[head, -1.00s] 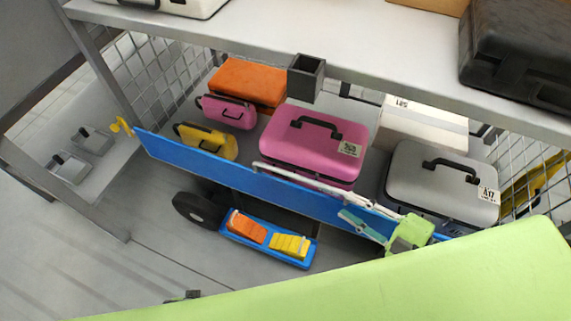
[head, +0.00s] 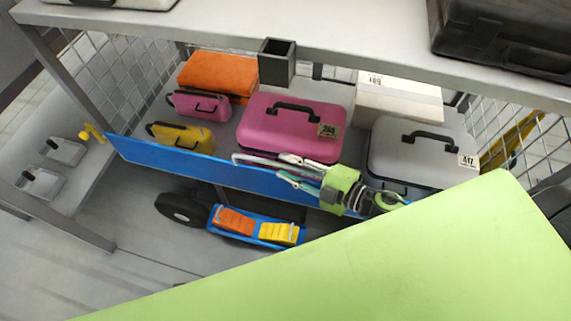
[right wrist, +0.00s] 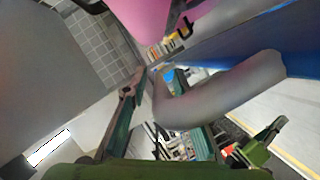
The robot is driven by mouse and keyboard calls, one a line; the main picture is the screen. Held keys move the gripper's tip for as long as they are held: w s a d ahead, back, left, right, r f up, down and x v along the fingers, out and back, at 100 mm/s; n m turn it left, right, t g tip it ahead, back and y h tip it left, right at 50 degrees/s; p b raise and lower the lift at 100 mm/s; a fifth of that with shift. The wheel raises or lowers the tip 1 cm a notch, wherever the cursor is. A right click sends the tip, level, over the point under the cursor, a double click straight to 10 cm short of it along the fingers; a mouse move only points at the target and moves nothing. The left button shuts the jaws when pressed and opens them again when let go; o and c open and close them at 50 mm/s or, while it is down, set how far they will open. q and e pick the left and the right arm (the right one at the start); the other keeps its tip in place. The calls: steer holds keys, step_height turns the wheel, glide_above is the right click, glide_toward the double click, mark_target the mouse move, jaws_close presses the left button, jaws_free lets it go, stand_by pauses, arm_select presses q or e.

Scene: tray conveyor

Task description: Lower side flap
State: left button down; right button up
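The blue side flap (head: 180,160) stands upright along the front of the lower shelf, with a pale grey bar handle (head: 250,160) on it. My right gripper (head: 282,167) is at the handle's right part, its two fingers spread apart, one above and one below the bar. In the right wrist view the grey handle (right wrist: 225,92) crosses close in front of the fingers, and the blue flap (right wrist: 290,60) is behind it. I cannot tell whether the fingers touch the bar. A yellow latch (head: 92,132) is at the flap's left end. My left gripper is not in view.
Behind the flap are a pink case (head: 290,135), a grey case (head: 420,150), a yellow case (head: 180,137) and an orange case (head: 215,75). Below are orange and yellow pedals (head: 258,228) and a black wheel (head: 180,209). An upper shelf (head: 340,45) overhangs.

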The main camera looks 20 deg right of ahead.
steer(key=shift+w+a+f, duration=0.15)
steer(key=shift+w+a, duration=0.25)
steer(key=shift+w, duration=0.1)
jaws_close()
